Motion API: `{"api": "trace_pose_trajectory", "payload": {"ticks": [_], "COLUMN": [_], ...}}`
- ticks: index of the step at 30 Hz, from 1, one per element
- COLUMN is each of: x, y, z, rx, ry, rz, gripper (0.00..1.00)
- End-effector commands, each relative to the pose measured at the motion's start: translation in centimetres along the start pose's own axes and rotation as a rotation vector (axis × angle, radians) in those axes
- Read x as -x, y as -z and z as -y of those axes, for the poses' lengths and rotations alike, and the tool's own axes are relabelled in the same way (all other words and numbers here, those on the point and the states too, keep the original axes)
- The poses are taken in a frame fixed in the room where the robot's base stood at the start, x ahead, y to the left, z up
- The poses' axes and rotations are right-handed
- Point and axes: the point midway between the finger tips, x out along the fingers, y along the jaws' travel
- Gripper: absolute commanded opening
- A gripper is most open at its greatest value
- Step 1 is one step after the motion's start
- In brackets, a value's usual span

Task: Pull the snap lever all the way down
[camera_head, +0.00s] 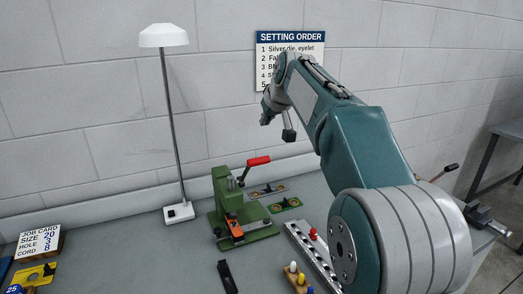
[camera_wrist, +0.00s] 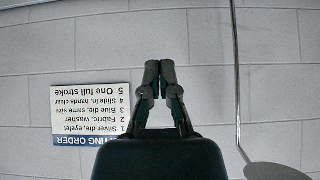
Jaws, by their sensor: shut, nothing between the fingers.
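The snap lever (camera_head: 258,161) has a red grip and a grey rod. It sticks out to the right from the top of a green press (camera_head: 222,190), tilted slightly upward. An orange part (camera_head: 234,228) sits low on the press's base. My gripper (camera_head: 265,118) is above the press and the lever, clear of both, in front of the wall. In the wrist view its fingers (camera_wrist: 160,66) are together at the tips with nothing between them, facing the wall. The lever and press are not in the wrist view.
A white lamp (camera_head: 164,36) on a thin pole stands left of the press. A job card (camera_head: 38,242) lies at far left. A perforated rail (camera_head: 309,250) and several coloured pegs are at right front. A setting-order sign (camera_head: 289,50) hangs on the wall.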

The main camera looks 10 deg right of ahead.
Motion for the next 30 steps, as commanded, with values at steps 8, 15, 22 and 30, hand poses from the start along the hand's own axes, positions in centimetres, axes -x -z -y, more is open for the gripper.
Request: {"api": "trace_pose_trajectory", "payload": {"ticks": [8,15,22,30], "x": [-0.7,-4.8,-9.1,-10.4], "y": [-0.1,-0.1,-0.1,-2.4], "z": [0.0,0.0,0.0,0.0], "rx": [-0.001,-0.001,-0.001,-0.002], "ry": [0.001,0.001,0.001,0.0], "rz": [0.002,0.004,0.003,0.001], "gripper": [0.0,0.0,0.0,0.0]}}
